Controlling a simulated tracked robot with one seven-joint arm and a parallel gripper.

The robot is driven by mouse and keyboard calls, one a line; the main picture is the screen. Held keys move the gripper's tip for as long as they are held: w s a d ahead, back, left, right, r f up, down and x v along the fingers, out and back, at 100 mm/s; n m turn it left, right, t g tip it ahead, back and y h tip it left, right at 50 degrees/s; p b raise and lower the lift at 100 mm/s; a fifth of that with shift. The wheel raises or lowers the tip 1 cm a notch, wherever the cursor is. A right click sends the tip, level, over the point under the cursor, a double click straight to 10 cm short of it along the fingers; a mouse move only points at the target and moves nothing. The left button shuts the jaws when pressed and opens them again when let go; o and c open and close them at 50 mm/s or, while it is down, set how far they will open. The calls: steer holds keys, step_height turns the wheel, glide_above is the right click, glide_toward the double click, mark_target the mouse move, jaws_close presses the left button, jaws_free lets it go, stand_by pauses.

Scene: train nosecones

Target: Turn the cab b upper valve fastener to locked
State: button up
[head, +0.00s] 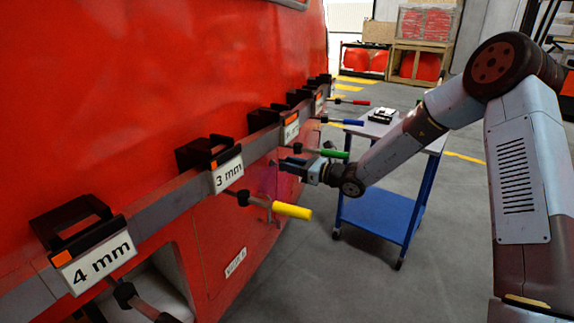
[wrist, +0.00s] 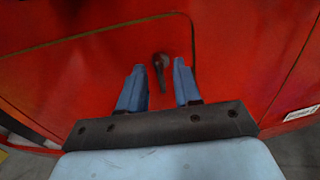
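The valve fastener (wrist: 160,64) is a small dark knob with a short handle on the red panel, near the upper edge of an outlined hatch (wrist: 100,45) in the wrist view. I cannot read from the frames whether it is cab b's upper one or its lock state. My gripper (wrist: 159,82) is open, with its two blue fingers apart on either side of the fastener in the picture. The fingers do not visibly touch it. In the head view my gripper (head: 288,166) is close to the red side, below the rail; the fastener is hard to make out there.
A grey rail (head: 165,200) carries black brackets with size labels, including "4 mm" (head: 97,262) and "3 mm" (head: 228,174). Tools with yellow (head: 292,210), green (head: 335,154), blue (head: 347,122) and red handles stick out from it near my arm. A blue trolley (head: 380,212) stands behind.

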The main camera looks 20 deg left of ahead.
steer(key=shift+x, duration=0.75)
jaws_close()
